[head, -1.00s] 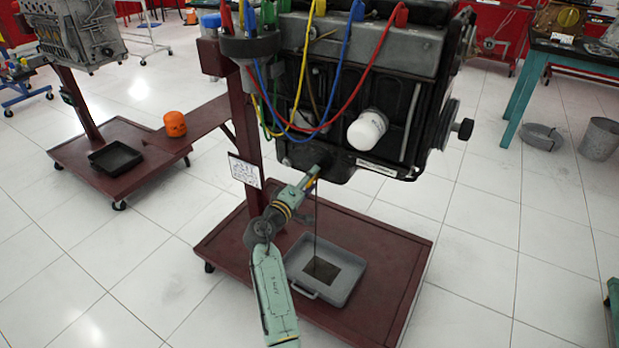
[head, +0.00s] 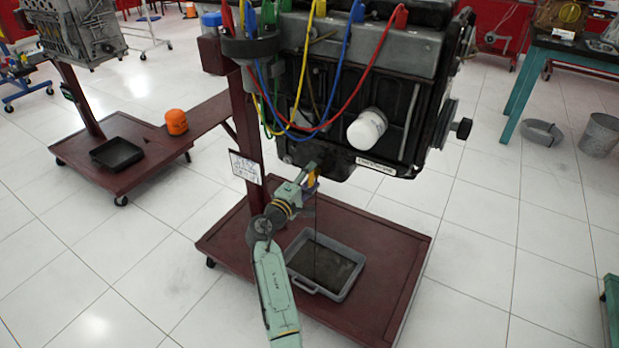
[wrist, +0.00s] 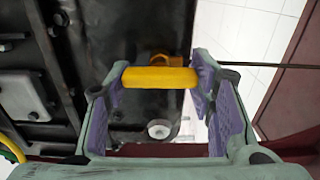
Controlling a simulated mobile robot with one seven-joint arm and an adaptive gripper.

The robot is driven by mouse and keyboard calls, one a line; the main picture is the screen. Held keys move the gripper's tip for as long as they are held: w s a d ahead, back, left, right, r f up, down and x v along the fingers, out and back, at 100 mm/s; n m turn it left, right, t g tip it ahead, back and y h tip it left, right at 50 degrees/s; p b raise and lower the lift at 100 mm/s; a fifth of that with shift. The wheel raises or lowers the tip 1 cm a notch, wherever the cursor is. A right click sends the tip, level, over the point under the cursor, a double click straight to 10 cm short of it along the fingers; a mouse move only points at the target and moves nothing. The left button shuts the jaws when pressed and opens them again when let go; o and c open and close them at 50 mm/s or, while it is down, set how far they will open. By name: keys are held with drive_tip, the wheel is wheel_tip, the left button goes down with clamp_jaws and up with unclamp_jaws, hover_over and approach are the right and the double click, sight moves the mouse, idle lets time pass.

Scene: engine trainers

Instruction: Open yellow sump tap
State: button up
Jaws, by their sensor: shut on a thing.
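The yellow sump tap (wrist: 158,78) is under the black engine (head: 335,115), at the lower left of its sump. In the wrist view its yellow handle lies across between my gripper's two purple-padded fingers (wrist: 160,92), which are shut on it. In the head view my gripper (head: 309,178) is at the tap, and a bit of yellow shows beside the fingers. A thin dark stream falls from the tap into the grey tray (head: 297,283) below. Dark liquid (head: 333,264) covers much of the tray's bottom.
The tray rests on the maroon stand base (head: 385,265). The maroon post (head: 255,150) with a white sign (head: 244,167) is left of my gripper. Coloured cables and a white filter (head: 366,130) are above.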

drive_tip(key=o, duration=1.2)
drive_tip(key=v, duration=1.2)
